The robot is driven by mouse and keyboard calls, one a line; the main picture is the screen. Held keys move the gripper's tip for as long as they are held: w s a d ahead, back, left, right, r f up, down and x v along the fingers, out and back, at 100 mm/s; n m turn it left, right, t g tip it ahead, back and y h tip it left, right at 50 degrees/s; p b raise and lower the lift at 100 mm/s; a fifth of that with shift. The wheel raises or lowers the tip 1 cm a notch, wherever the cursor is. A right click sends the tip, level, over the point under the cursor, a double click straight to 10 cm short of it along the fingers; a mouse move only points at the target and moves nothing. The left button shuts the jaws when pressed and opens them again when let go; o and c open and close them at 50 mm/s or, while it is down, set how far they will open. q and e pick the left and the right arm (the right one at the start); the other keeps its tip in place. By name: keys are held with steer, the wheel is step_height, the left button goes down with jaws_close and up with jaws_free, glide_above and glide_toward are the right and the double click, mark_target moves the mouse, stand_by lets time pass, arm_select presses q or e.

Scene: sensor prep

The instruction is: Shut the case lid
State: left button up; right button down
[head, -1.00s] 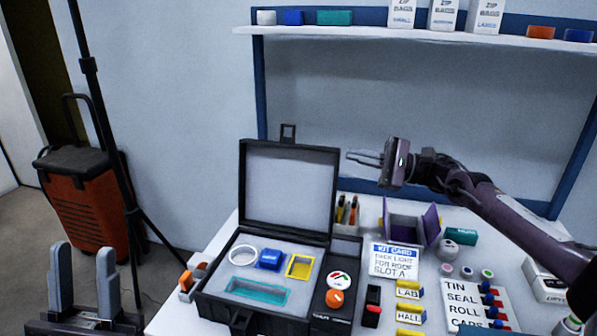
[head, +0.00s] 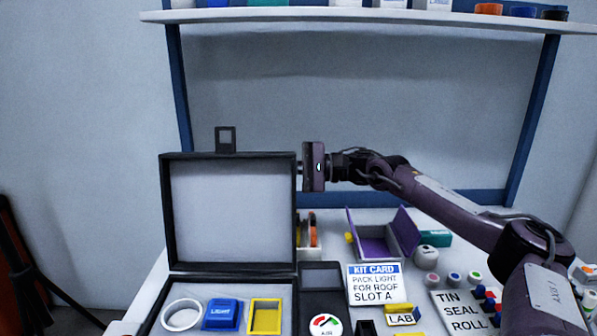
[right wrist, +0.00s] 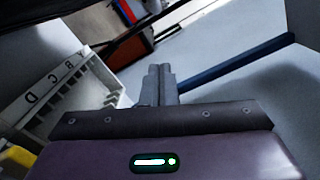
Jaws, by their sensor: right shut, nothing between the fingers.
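The black case lid (head: 168,212) stands upright and open on its case (head: 233,281), with its grey lining facing me and a latch tab on top. The case holds a white ring (head: 166,318), a blue box marked LIGHT (head: 222,314) and a yellow frame (head: 265,318). My right gripper (head: 300,168) is at the lid's right edge, near its top, pointing left. Its fingers are mostly hidden behind the lid in the head view. They show shut and empty in the right wrist view (right wrist: 159,85). Whether they touch the lid is unclear. My left gripper is out of view.
A kit card (head: 374,284), a purple open box (head: 374,247), a pen holder (head: 308,240) and label trays crowd the table to the right. A shelf (head: 370,16) spans above. The wrist view shows a white lettered rack (right wrist: 62,92).

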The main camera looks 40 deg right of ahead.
mark_target(264, 167)
steer(key=shift+s+a+r+b, duration=0.2)
steer(key=shift+a+r+b, duration=0.1)
steer(key=shift+a, duration=0.4)
steer(key=shift+s+a+r+b, duration=0.2)
steer(key=shift+a+r+b, duration=0.1)
steer(key=shift+a, duration=0.4)
steer(key=shift+s+a+r+b, duration=0.2)
steer(key=shift+a+r+b, duration=0.1)
steer(key=shift+a, duration=0.4)
